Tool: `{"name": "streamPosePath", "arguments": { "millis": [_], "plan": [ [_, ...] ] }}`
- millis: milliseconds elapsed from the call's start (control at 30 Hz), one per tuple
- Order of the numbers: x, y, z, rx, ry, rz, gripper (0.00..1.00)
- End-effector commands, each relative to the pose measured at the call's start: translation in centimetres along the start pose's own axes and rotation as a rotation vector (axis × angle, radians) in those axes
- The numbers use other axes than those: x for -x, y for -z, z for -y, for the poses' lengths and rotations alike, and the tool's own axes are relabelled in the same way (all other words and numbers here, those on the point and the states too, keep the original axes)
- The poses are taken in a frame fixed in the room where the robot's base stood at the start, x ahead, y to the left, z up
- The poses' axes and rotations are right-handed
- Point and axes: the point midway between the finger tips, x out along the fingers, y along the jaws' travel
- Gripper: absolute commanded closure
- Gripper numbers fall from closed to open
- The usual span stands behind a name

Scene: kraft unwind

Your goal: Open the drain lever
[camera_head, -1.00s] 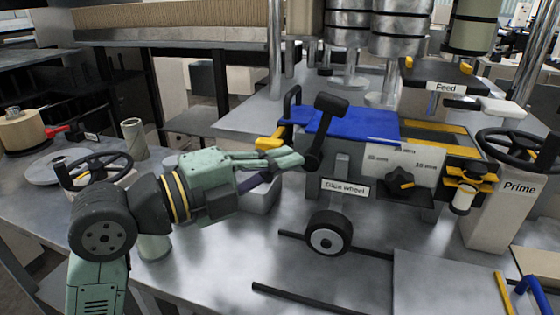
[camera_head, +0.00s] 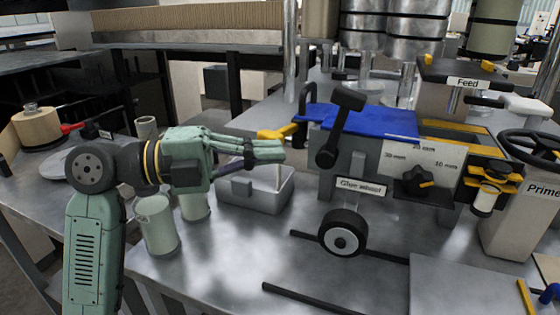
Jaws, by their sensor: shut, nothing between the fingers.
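A yellow lever handle (camera_head: 279,132) sticks out to the left of the glue unit, above a grey open tray (camera_head: 286,198). No label on it is readable, so I cannot tell for sure that it is the drain lever. My gripper (camera_head: 282,150) is shut and empty, pointing right. In the picture its fingertips are just below the yellow handle and above the tray; whether they touch the handle I cannot tell. A black lever (camera_head: 342,125) with a thick head stands upright on the unit, right of my fingertips.
The glue wheel (camera_head: 343,232) sits below its label (camera_head: 362,188). A blue cover (camera_head: 365,119) lies on top of the unit. Pale cups (camera_head: 156,224) stand below my arm. A red lever (camera_head: 72,128) is at far left. The front tabletop has dark rails (camera_head: 312,298).

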Motion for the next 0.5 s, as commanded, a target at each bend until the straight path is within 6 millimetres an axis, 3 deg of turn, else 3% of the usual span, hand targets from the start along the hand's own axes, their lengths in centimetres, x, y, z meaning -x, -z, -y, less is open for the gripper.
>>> {"name": "streamPosePath", "arguments": {
  "millis": [500],
  "plan": [
    [2.2, -2.1, -0.1, 0.000, -0.001, -0.016, 1.00]
  ]
}}
